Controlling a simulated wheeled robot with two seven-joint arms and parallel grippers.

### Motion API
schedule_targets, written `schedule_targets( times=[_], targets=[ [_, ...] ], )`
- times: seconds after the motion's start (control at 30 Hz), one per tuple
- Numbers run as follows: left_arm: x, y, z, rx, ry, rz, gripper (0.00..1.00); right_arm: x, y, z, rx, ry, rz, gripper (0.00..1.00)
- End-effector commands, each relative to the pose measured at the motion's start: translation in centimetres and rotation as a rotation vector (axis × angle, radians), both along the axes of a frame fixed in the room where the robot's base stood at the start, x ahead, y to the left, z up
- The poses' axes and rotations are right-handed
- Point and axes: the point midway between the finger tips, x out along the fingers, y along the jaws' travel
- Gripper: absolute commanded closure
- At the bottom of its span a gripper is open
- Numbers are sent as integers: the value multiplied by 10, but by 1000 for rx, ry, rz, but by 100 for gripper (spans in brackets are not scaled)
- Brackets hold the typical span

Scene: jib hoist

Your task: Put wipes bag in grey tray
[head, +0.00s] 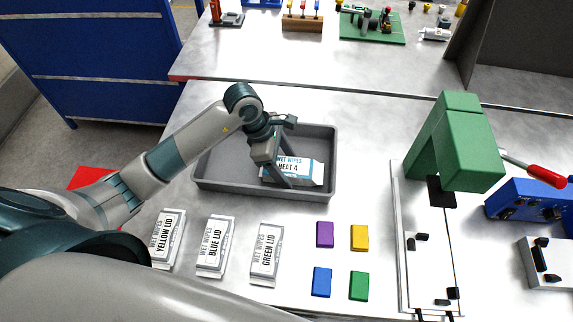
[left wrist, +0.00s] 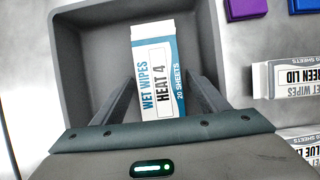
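The white and teal wipes bag (head: 302,171), marked "HEAT 4", lies inside the grey tray (head: 225,181), toward its right side. It also shows in the left wrist view (left wrist: 158,65), flat on the tray floor. My left gripper (head: 283,172) is lowered into the tray at the bag. In the left wrist view its fingers (left wrist: 160,88) stand apart on either side of the bag's near end, with a narrow gap beside the bag. Part of the bag is hidden behind a finger in the head view. My right gripper is not in view.
Wipes packs marked yellow lid (head: 168,238), blue lid (head: 215,245) and green lid (head: 266,252) lie in front of the tray. Purple, yellow, blue and green blocks (head: 359,286) lie to their right.

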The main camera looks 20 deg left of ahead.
Motion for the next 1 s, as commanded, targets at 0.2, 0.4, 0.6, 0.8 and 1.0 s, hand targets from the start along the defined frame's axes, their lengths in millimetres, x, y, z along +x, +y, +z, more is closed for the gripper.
schedule_targets(
  times=[0.2, 0.4, 0.6, 0.8, 1.0],
  targets=[
    [0, 0, 2, 0, 0, 0, 32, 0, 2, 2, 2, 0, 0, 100],
    [0, 5, 12, 1, -4, 1, 32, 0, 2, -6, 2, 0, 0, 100],
    [-3, 17, 39, 1, -5, 0, 32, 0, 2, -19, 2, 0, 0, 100],
    [-6, 31, 73, 3, -6, 0, 32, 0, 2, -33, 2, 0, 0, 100],
    [-9, 40, 100, 1, -3, 0, 32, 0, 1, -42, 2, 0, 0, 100]
  ],
)
